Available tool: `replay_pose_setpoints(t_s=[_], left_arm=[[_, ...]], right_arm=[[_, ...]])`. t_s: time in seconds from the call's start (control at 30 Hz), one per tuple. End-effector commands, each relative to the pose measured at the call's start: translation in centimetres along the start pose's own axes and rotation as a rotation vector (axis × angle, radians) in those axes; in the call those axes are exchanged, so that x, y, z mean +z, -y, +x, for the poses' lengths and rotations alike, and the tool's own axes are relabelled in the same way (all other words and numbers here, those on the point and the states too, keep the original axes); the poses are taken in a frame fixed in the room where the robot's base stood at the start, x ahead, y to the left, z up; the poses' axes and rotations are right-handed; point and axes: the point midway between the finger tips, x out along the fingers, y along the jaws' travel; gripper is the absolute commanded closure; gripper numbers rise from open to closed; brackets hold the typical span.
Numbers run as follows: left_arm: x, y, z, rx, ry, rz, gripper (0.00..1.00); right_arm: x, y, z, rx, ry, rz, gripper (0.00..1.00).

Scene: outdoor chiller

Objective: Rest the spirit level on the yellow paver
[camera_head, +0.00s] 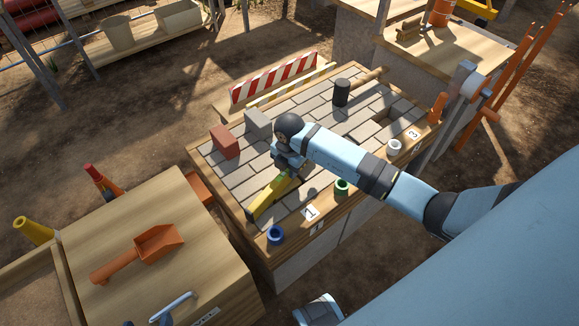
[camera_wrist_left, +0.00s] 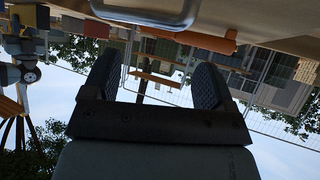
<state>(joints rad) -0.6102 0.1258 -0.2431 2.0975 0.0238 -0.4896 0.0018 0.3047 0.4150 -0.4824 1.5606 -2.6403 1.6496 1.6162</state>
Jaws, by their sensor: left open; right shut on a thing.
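The yellow spirit level (camera_head: 262,202) is at the front left of the paved table top in the head view. My right gripper (camera_head: 289,168) reaches in from the right and is shut on its far end, which is partly hidden by the gripper. The level slants, with its near end toward the table's front edge. I cannot tell whether it touches the paving. I cannot make out a separate yellow paver; it may be hidden under the level. My left gripper (camera_wrist_left: 150,88) is open and empty in the left wrist view.
A red block (camera_head: 225,141) and a grey block (camera_head: 258,123) stand behind the level. A dark cylinder (camera_head: 342,92) stands farther back. An orange scoop (camera_head: 140,255) lies on the left table.

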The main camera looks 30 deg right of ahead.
Motion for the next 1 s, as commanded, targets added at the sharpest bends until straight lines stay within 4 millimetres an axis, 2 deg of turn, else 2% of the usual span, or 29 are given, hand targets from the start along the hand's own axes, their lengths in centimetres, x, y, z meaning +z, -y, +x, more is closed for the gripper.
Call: replay_pose_setpoints(t_s=[0.23,0.27,0.37,0.4,0.57,0.6,0.63,1.0], left_arm=[[0.11,-0.01,0.1,0.0,0.0,-0.001,0.21],[0.1,-0.01,0.09,0.0,0.0,-0.001,0.21],[0.1,0.0,0.09,0.0,0.0,-0.001,0.21],[0.1,0.0,0.09,0.0,0.0,-0.001,0.21],[0.1,0.0,0.09,0.0,0.0,-0.001,0.21],[0.11,0.01,0.1,0.0,0.0,-0.001,0.21],[0.11,0.01,0.1,0.0,0.0,-0.001,0.21],[-0.32,0.04,-0.17,-0.001,-0.002,0.004,0.21]], right_arm=[[0.02,-0.03,0.44,0.001,0.0,0.0,0.98],[0.01,-0.03,0.42,0.001,0.0,0.0,0.7],[0.01,-0.03,0.41,0.001,0.0,0.0,0.47],[0.02,-0.02,0.41,0.001,0.0,0.0,0.45],[0.01,-0.01,0.43,0.0,0.0,0.0,0.45],[0.01,0.02,0.49,-0.001,0.0,0.0,0.38],[0.01,0.02,0.49,-0.001,0.0,0.0,0.36],[0.03,-0.01,0.03,0.0,0.0,0.0,0.36]])
